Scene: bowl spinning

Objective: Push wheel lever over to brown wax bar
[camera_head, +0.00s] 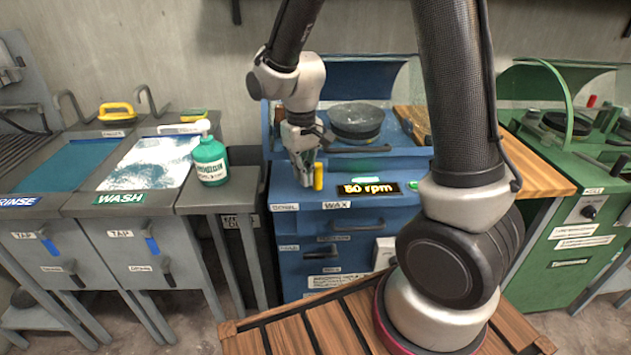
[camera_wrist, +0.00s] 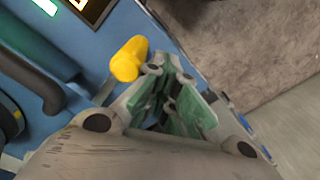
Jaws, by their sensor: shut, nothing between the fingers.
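The yellow lever knob (camera_head: 318,177) stands upright at the front edge of the blue machine (camera_head: 300,255), above and between the BOWL label (camera_head: 285,207) and the WAX label (camera_head: 337,205). My gripper (camera_head: 305,180) points down just left of the knob, shut and empty. In the wrist view the yellow knob (camera_wrist: 128,60) is beside the fingertips (camera_wrist: 170,85); I cannot tell if they touch it. A dark round bowl or wheel (camera_head: 357,122) sits on the machine behind. I cannot make out a brown wax bar in either view.
A lit display reading rpm (camera_head: 368,189) is right of the knob. A green soap bottle (camera_head: 209,155) stands left, by the WASH basin (camera_head: 150,165). A wooden worktop (camera_head: 535,168) and a green machine (camera_head: 575,230) are on the right.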

